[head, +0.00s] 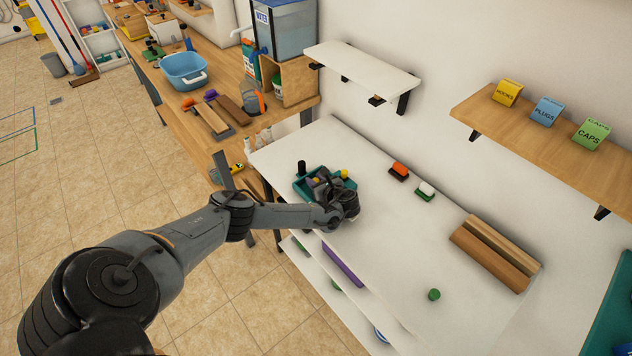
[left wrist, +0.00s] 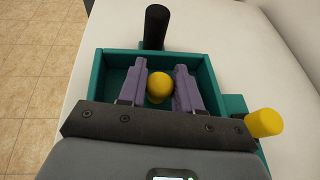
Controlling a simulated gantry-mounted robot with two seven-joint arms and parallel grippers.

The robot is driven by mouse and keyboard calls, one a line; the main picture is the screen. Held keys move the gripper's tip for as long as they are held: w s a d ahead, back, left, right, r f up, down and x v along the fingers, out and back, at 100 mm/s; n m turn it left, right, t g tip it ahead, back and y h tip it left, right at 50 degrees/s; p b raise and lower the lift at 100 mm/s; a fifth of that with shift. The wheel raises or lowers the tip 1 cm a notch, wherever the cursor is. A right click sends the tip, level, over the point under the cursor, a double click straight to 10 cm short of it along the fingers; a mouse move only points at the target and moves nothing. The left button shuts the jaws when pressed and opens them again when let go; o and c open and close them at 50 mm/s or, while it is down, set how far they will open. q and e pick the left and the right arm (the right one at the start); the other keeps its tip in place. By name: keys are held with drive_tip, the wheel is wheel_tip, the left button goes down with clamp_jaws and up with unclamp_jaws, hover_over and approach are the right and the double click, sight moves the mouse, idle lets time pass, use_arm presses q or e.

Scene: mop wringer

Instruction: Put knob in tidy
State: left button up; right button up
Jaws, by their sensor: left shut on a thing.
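The tidy (head: 301,188) is a teal open tray on the white table's left end; its walls also show in the left wrist view (left wrist: 108,58). A yellow rounded knob (left wrist: 159,87) sits between the two purple-grey fingers of my left gripper (left wrist: 160,85), which is shut on it. The gripper (head: 320,183) is over the tidy, with the knob within the tray's outline. Whether the knob touches the tray floor cannot be told. My right gripper is not in view.
A black upright cylinder (left wrist: 156,26) stands at the tidy's far side and a yellow peg (left wrist: 264,122) at its right. A white shelf (head: 362,68) hangs above. The table's middle is clear.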

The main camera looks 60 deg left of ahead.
use_arm(q)
drive_tip(key=shift+f, duration=0.3)
drive_tip(key=o, duration=1)
drive_tip(key=shift+r, duration=0.45)
drive_tip(key=p+v, duration=0.2)
drive_tip(key=v, duration=0.8)
drive_tip(key=shift+w+d, duration=0.1)
drive_tip(key=shift+d, duration=0.25)
drive_tip(key=shift+d+r, duration=0.25)
drive_tip(key=shift+d, duration=0.35)
